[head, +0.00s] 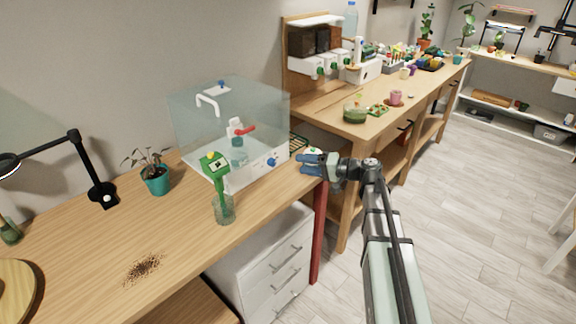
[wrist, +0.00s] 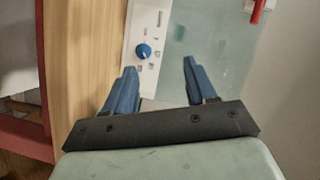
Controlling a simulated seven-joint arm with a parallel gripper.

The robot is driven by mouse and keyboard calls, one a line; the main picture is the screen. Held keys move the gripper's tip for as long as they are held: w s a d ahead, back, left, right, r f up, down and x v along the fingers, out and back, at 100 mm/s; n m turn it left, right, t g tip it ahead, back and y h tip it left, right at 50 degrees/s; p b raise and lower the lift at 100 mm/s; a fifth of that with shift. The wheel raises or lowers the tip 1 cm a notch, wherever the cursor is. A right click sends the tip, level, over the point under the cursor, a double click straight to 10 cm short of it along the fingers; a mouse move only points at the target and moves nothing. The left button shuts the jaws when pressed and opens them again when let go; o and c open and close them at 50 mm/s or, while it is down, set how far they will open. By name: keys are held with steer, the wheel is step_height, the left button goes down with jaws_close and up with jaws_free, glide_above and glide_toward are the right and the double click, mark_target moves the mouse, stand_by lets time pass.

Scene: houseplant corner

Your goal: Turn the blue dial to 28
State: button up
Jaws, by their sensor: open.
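The blue dial (wrist: 144,51) is a round knob on the white front panel (wrist: 150,28) of a clear box, with small marks around it. In the head view the blue dial (head: 272,162) is at the lower right of the box's front. The marks are too small to read. My gripper (wrist: 158,66) is open, its two blue fingers apart with nothing between them. The dial lies ahead of the fingertips, nearer the left finger, and is not touched. In the head view my gripper (head: 302,163) is right of the dial, near the table's right end.
The clear box (head: 225,110) holds a bottle and a red-handled item. A green tool (head: 216,167) stands in a glass (head: 224,210) in front of it. A potted plant (head: 156,178) and spilled soil (head: 143,268) are at left. White drawers (head: 270,265) stand under the table.

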steer(key=s+a+r+n, duration=0.2)
steer(key=s+a+r, duration=0.1)
steer(key=s+a, duration=0.2)
steer(key=n+t+h, duration=0.3)
steer(key=n+h, duration=0.2)
steer(key=n, duration=0.3)
glide_toward(274, 163)
steer(key=x, duration=0.8)
steer(key=shift+w+a+f, duration=0.1)
steer(key=shift+w+a, duration=0.05)
steer(key=shift+h, duration=0.3)
steer(key=c, duration=1)
